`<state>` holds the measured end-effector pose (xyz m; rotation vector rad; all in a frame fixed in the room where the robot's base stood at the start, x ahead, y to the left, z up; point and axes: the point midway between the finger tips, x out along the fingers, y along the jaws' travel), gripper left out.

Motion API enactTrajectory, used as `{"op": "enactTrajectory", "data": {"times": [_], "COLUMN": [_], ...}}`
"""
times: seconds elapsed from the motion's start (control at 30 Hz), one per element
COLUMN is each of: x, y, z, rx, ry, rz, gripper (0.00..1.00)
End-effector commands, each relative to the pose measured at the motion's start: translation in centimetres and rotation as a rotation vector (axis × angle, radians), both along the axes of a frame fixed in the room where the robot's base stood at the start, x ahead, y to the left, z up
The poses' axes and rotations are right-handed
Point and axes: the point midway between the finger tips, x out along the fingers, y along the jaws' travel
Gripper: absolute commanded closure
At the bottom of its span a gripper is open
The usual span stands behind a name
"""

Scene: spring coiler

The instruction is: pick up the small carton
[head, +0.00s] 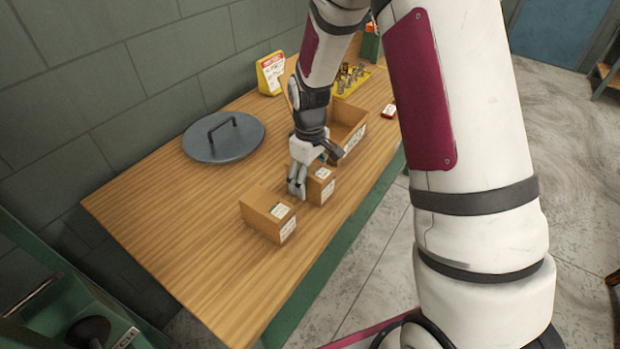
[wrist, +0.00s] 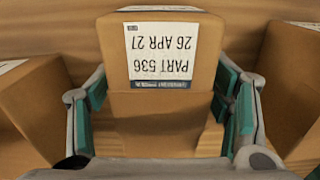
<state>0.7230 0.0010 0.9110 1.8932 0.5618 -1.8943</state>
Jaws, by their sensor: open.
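The small carton (head: 322,187) is a brown box with a white label, standing on the wooden table beside my gripper (head: 299,184). In the wrist view the carton (wrist: 160,118) is upright in the middle, its label reading "PART 536, 26 APR 27" upside down. My gripper (wrist: 164,98) is open, with one green-padded finger on each side of the carton. The pads are close to its sides; I cannot tell whether they touch. In the head view my gripper hides part of the carton.
A second labelled carton (head: 263,211) stands nearer on the wooden table (head: 190,230). An open brown box (head: 349,116) is just behind my gripper. A round grey lid (head: 205,150) with a handle lies left. A yellow tray (head: 352,82) and a sign (head: 271,73) are farther back.

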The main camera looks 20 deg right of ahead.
Motion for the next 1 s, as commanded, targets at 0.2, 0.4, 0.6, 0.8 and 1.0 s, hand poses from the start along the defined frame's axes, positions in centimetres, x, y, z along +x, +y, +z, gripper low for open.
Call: {"op": "enactTrajectory", "data": {"times": [0.2, 0.4, 0.6, 0.8, 1.0], "x": [0.0, 0.0, 0.0, 0.0, 0.1], "y": [0.0, 0.0, 0.0, 0.0, 0.0], "z": [-1.9, -2.0, -2.0, -1.9, -1.7], "rx": [0.000, 0.001, 0.000, 0.000, 0.000], "ry": [0.000, -0.001, 0.000, -0.002, -0.002], "rz": [0.000, 0.000, -0.001, -0.001, -0.001], "gripper": [0.28, 0.28, 0.69, 1.00, 1.00]}}
